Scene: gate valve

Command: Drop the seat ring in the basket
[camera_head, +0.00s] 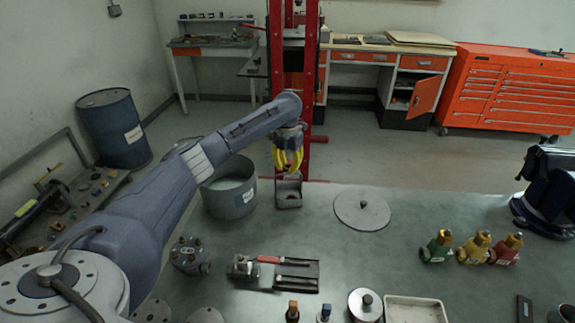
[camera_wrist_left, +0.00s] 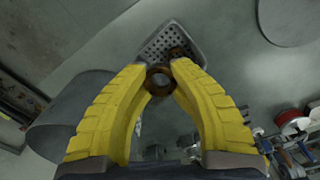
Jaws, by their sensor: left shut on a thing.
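My left gripper (camera_head: 288,168) has yellow fingers pointing down, above the small grey basket (camera_head: 289,203) near the table's far edge. In the left wrist view my left gripper (camera_wrist_left: 159,76) is shut on the seat ring (camera_wrist_left: 160,90), a small brown ring with a dark hole, held between the fingertips. The perforated basket (camera_wrist_left: 160,46) shows below and beyond the ring in that view. A small brown thing (camera_wrist_left: 177,52) lies inside it. The ring is too hidden by the fingers to make out in the head view. My right gripper does not show.
A large grey bucket (camera_head: 231,198) stands just left of the basket. A round lid (camera_head: 362,209) lies to its right. A red post frame (camera_head: 306,90) rises behind. Coloured valves (camera_head: 474,248) and tools (camera_head: 293,276) sit farther off on the table.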

